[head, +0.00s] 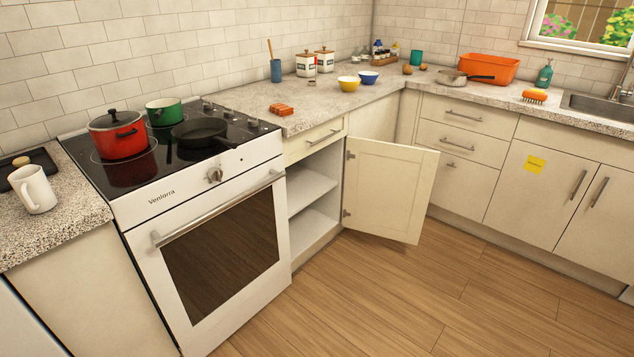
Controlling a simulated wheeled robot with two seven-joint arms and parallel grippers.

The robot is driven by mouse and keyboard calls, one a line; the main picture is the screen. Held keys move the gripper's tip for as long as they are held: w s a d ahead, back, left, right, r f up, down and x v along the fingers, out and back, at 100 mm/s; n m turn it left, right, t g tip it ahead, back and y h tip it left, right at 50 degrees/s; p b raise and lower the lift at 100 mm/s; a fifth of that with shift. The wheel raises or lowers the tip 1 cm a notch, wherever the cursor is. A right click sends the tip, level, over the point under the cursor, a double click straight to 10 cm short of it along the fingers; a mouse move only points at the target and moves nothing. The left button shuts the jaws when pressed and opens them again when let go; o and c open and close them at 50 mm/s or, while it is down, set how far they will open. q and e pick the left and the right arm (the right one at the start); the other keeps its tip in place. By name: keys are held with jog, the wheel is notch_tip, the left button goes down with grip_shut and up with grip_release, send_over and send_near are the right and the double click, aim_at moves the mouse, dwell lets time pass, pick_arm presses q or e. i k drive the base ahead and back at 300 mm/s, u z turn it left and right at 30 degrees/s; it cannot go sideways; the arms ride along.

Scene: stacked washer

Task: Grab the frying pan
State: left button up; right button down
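A black frying pan (201,131) sits on the front right area of the black glass stovetop (131,186). Its handle appears to point toward the front edge, dark against the dark glass. A second, shallow grey pan (452,78) with a dark handle pointing right stands on the far right counter, in front of the orange bin. Neither of my grippers shows in the head view.
A red lidded pot (118,138) and a green pot (164,112) share the stovetop. A white mug (35,190) stands on the left counter. A cabinet door (388,190) hangs open right of the oven (222,260). The wooden floor (420,300) is clear.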

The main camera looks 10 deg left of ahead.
aim_at(203, 132)
jog(key=z, duration=1.3)
jog(key=i, duration=2.25)
jog(key=u, duration=3.05)
jog(key=i, duration=0.8)
jog(key=u, duration=0.2)
